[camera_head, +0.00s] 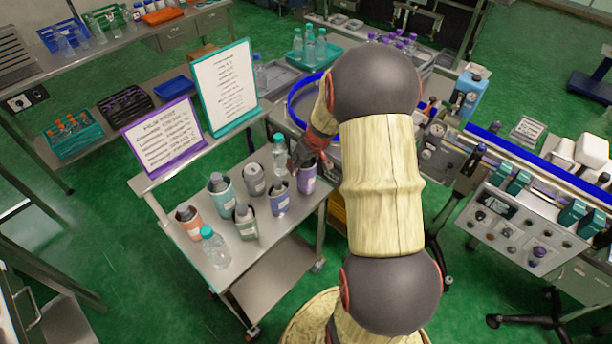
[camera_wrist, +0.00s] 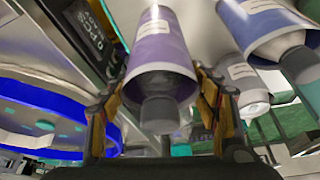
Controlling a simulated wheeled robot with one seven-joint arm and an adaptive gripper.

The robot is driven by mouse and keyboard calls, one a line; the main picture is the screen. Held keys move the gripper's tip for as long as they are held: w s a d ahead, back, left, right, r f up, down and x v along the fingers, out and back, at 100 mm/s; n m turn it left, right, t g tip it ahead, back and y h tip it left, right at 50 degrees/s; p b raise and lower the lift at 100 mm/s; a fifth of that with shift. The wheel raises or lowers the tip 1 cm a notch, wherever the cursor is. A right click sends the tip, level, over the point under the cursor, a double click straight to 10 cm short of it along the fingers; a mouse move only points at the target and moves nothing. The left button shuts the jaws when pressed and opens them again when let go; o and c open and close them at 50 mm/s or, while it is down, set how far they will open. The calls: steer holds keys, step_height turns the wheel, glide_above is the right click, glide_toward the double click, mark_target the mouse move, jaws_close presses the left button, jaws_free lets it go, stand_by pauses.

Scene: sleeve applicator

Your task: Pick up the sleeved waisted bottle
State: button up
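A purple-sleeved container (camera_head: 306,180) with a pale label stands at the right back of the metal cart. In the wrist view the purple-sleeved container (camera_wrist: 163,45) fills the space ahead, its dark grey narrower end towards me. My gripper (camera_wrist: 160,92) is open, with one finger on each side of it; contact is not clear. In the head view my gripper (camera_head: 308,152) is just above it, partly hidden by my arm. Which item is the waisted bottle I cannot tell.
A blue-rimmed round table (camera_head: 296,98) is close behind. Signs (camera_head: 163,137) stand at the left.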

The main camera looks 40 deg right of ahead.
steer(key=c, duration=1.4)
jaws_close()
steer(key=shift+r, duration=0.15)
